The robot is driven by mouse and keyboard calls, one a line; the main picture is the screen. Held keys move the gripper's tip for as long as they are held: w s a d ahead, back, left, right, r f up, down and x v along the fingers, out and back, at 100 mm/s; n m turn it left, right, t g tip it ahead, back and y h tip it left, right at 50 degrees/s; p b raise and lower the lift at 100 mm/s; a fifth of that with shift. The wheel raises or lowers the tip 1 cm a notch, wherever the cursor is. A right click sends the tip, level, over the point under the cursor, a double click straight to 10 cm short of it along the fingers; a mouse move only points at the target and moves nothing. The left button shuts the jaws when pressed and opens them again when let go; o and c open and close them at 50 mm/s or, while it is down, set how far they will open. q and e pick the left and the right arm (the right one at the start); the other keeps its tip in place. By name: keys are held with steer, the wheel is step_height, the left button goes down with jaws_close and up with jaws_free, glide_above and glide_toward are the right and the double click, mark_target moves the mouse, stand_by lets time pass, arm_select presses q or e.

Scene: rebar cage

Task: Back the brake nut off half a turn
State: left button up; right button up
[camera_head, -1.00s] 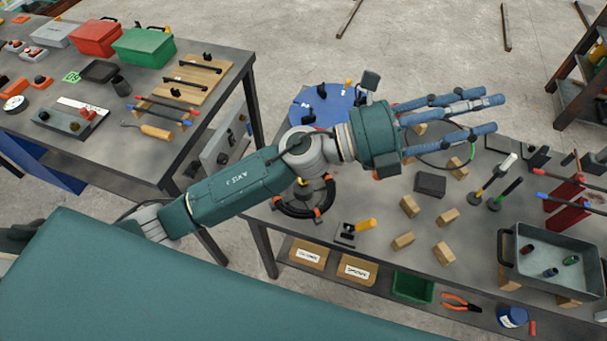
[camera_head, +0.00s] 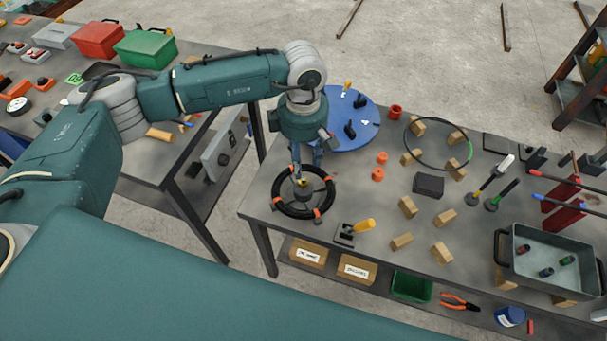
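A black handwheel (camera_head: 325,204) with orange grips lies on the right-hand table near its left end. At its centre is a grey hub with a yellow part (camera_head: 302,181). I cannot make out the brake nut for certain; it may be part of this hub. My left gripper (camera_head: 305,168) points down just above and behind the hub, with its blue fingers partly hidden under its own body. I cannot tell whether the fingers touch the hub or how far apart they are. My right gripper is not in view.
A blue disc (camera_head: 362,133) with black knobs lies behind the wheel. Several wooden blocks, a thin black ring (camera_head: 437,118) and a grey bin (camera_head: 530,279) are further right. The left table (camera_head: 170,160) carries tools.

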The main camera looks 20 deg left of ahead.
mark_target(303, 181)
arm_select(q)
step_height(303, 181, down, 7)
steer(key=shift+p, duration=1.2)
steer(key=shift+f, duration=0.5)
steer(key=shift+c, duration=0.2)
jaws_close()
